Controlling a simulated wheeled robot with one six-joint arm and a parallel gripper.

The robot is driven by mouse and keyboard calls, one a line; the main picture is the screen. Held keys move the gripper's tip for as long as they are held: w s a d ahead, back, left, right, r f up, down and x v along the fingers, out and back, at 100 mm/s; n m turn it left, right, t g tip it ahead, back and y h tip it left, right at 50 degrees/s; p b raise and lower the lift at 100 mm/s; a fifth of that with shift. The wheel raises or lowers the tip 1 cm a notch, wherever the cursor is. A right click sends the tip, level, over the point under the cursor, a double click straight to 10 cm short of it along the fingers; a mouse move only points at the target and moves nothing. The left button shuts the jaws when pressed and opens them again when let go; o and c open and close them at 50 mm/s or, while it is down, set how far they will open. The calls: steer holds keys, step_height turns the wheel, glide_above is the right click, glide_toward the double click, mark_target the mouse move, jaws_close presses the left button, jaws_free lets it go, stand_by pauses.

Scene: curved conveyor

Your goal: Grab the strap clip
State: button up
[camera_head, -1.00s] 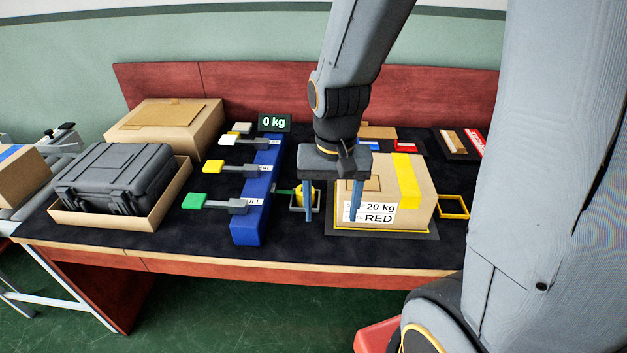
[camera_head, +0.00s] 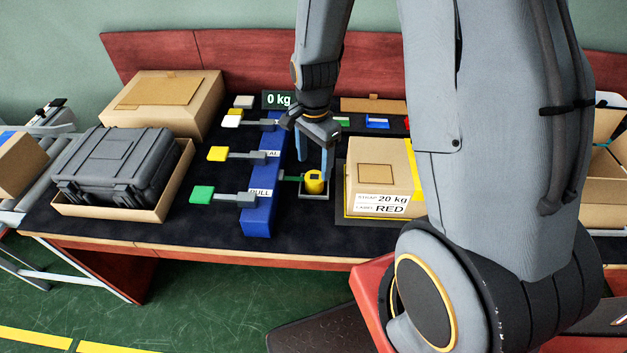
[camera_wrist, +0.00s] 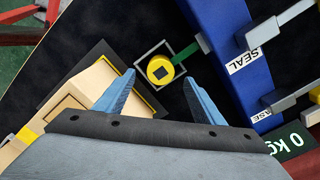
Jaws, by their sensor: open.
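The yellow round piece with a dark square on top, which I take to be the strap clip (camera_head: 314,186), sits in a small grey square holder (camera_head: 315,197). A green strap (camera_head: 290,178) runs from it to the blue block (camera_head: 259,215). In the wrist view the yellow piece (camera_wrist: 160,68) lies between and just beyond the fingertips. My gripper (camera_head: 313,166) is open and empty, pointing down above the piece. In the wrist view both blue fingers of my gripper (camera_wrist: 159,78) stand apart, one on each side of it. I see no contact.
The cardboard box marked 20 kg RED (camera_head: 381,174) stands close right of the holder. Levers with green (camera_head: 202,194), yellow and white ends stick out left from the blue block. A 0 kg display (camera_head: 278,100) is behind. A black case (camera_head: 117,168) lies in an open carton at left.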

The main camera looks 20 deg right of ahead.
mark_target(314, 177)
steer(key=shift+f+p, duration=0.75)
steer(key=shift+f, duration=1.6)
steer(key=c, duration=1.2)
steer(key=shift+w+r, duration=0.1)
